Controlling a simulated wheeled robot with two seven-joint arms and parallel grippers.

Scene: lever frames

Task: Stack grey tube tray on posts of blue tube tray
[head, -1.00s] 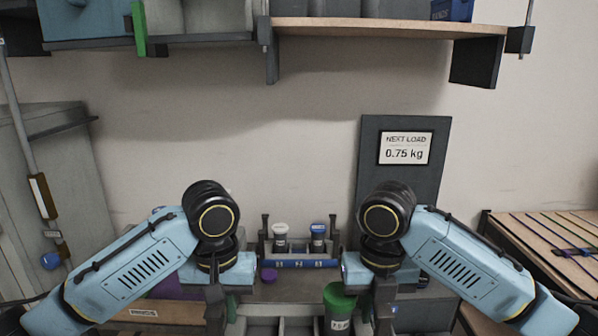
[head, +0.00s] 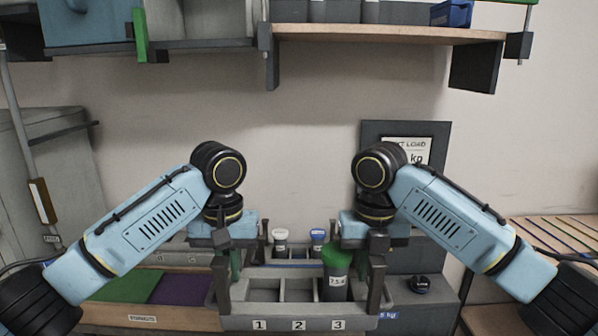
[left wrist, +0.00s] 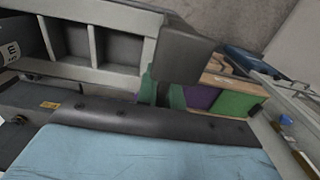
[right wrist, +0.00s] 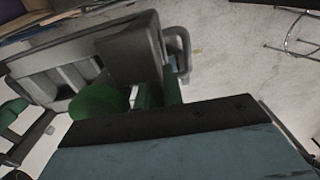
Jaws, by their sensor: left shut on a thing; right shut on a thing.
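The grey tube tray (head: 298,310) is at lower centre in the head view, its front numbered 1, 2 and 3. A green-capped tube (head: 337,258) stands in compartment 3; the other two look empty. My left gripper (head: 228,268) is shut on the tray's left end, my right gripper (head: 376,268) on its right end. The tray looks roughly level and raised. Behind it is the blue tube tray with dark end posts (head: 265,234), a white-capped tube (head: 281,240) and a blue-capped tube (head: 318,240). The grey tray hides its lower front.
A green and a purple mat (head: 182,287) lie in a wooden-edged tray at left. A dark round cap (head: 421,284) lies on a grey surface at right. A wooden rack (head: 560,240) stands far right. A shelf (head: 390,32) hangs above; a sign panel (head: 410,140) is behind my right arm.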

